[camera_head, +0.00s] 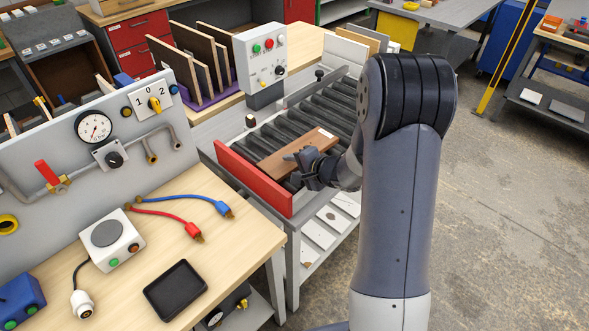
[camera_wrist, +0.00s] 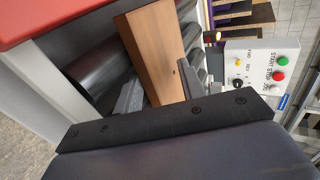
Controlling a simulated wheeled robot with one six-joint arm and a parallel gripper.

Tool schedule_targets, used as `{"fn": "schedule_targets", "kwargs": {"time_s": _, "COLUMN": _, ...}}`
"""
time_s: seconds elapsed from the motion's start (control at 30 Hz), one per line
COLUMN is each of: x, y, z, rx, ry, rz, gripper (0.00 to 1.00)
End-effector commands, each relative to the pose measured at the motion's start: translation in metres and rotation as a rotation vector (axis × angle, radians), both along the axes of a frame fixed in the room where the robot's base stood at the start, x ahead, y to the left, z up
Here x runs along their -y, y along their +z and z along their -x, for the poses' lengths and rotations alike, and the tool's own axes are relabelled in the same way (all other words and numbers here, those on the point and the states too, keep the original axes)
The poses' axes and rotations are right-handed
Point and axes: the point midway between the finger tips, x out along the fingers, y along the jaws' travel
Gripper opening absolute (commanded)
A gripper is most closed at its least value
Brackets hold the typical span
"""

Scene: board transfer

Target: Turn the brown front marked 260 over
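The brown front (camera_head: 292,156) is a long flat board lying across the dark rollers of the conveyor, with a small white label near its far right end. I cannot read a number on it. My gripper (camera_head: 308,170) is at the board's near right side, low over the rollers. In the wrist view the board (camera_wrist: 158,40) runs up between the two grey fingers of my gripper (camera_wrist: 158,85), one on each side of it. The fingers are apart and close to the board's edges; whether they press on it I cannot tell.
A red stop board (camera_head: 252,178) closes the near end of the roller conveyor (camera_head: 335,100). A control box (camera_head: 260,55) with coloured buttons stands behind the rollers. Upright boards stand in a purple rack (camera_head: 205,98) at the back. A wooden bench (camera_head: 235,255) with cables fills the left.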

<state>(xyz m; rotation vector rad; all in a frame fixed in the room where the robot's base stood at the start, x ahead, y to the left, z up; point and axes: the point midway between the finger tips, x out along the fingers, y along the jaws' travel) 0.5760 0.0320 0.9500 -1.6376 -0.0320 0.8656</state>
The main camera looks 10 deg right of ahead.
Motion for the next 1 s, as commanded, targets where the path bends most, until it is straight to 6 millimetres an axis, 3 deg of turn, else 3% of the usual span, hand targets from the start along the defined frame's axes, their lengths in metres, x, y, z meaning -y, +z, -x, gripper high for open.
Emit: {"fn": "schedule_targets", "kwargs": {"time_s": 1.0, "x": -0.004, "y": 0.015, "z": -0.006, "rx": 0.151, "ry": -0.001, "rz": -0.096, "gripper": 0.38}}
